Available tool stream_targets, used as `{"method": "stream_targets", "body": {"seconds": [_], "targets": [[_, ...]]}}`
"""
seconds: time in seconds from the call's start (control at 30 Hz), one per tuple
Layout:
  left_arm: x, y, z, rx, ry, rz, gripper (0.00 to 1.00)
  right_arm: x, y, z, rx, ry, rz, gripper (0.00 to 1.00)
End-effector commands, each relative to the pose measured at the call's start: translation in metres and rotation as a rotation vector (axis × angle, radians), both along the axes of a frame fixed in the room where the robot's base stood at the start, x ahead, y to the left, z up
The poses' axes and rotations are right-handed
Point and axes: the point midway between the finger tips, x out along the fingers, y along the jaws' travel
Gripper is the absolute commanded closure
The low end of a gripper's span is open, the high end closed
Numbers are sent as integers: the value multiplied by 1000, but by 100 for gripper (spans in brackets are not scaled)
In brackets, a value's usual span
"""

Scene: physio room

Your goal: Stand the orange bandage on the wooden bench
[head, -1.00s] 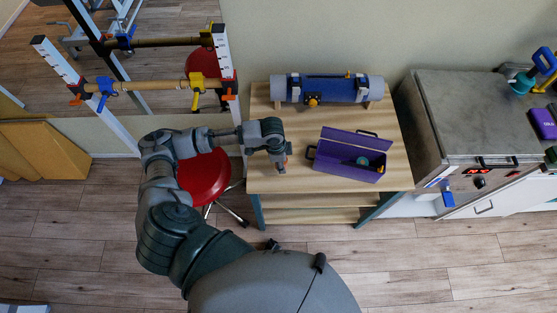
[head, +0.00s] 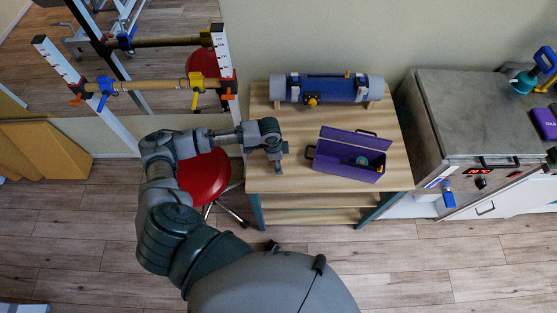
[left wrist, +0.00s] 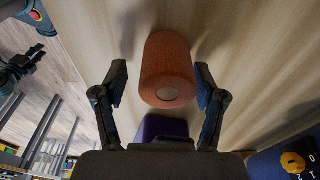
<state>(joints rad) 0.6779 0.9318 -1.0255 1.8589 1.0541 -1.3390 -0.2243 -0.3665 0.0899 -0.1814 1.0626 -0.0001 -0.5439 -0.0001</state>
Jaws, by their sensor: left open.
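The orange bandage (left wrist: 167,62) is a short roll between the two fingers of my left gripper (left wrist: 160,80) in the left wrist view. One round end with a pale core faces the camera. The fingers are open, with a gap on the left side and the right finger very close to the roll. I cannot tell whether the roll touches the wood. In the head view my left gripper (head: 279,168) points down over the left part of the wooden bench (head: 295,183), and I cannot make out the bandage there.
An open purple box (head: 345,170) stands on the bench right of the gripper. A blue and grey roller device (head: 335,88) lies along the back. A red stool (head: 203,178) is left of the bench. A grey-topped cabinet (head: 470,110) stands at the right.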

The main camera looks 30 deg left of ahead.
Motion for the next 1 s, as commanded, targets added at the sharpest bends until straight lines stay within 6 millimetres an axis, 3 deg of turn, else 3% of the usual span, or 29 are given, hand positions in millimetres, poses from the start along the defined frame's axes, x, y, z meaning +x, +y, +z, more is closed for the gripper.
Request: {"method": "stream_targets", "body": {"seconds": [0.17,0.27,0.4,0.7,1.0], "targets": [[0,3,4,-2,-1,2,29,1,-3,1,-4,-3,2,71],[-1,5,17,-2,-3,1,29,0,-3,2,-3,-7,3,71],[-2,9,48,-2,-5,3,29,-18,-1,-6,1,9,0,71],[-7,13,106,0,-2,1,29,-38,-8,-12,-1,16,4,71],[-9,17,119,-1,0,1,29,-43,-9,-14,-5,19,6,71]]}}
